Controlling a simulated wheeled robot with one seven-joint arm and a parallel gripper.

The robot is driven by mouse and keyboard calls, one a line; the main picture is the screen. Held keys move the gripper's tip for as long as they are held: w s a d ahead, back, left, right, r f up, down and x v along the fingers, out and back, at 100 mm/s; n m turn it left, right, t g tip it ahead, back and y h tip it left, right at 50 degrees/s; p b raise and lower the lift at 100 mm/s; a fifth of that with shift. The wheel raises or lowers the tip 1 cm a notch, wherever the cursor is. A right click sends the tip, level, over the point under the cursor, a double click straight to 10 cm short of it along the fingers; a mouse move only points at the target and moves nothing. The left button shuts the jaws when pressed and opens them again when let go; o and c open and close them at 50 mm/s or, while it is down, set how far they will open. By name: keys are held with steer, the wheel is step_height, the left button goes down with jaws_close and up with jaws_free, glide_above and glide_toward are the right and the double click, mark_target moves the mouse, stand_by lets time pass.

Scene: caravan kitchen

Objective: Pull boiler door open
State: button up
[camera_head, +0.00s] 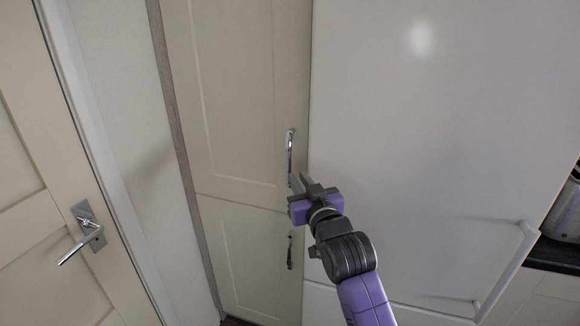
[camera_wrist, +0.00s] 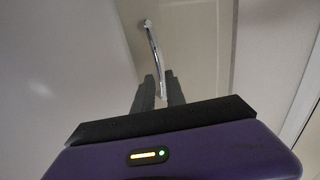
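The tall cream cabinet door (camera_head: 225,90) is shut, with a chrome bar handle (camera_head: 290,150) near its right edge. A lower cream door (camera_head: 250,255) has its own chrome handle (camera_head: 290,252). Neither door is labelled as the boiler door. My gripper (camera_head: 300,181) is at the lower end of the upper handle. In the wrist view its two dark fingers (camera_wrist: 159,86) are apart, with the lower end of the chrome handle (camera_wrist: 155,55) showing between them. I cannot tell whether the fingers touch it.
A large white panel (camera_head: 430,130) with a handle at its lower right stands right of the cabinet. A cream room door (camera_head: 50,200) with a lever handle (camera_head: 85,235) is at the left. A metallic appliance (camera_head: 565,215) sits on a dark counter at the right edge.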

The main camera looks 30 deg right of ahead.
steer(key=w+d, duration=0.1)
steer(key=w, duration=0.6)
steer(key=shift+w+p, duration=0.3)
steer(key=shift+p, duration=0.15)
jaws_close()
stand_by(1.0)
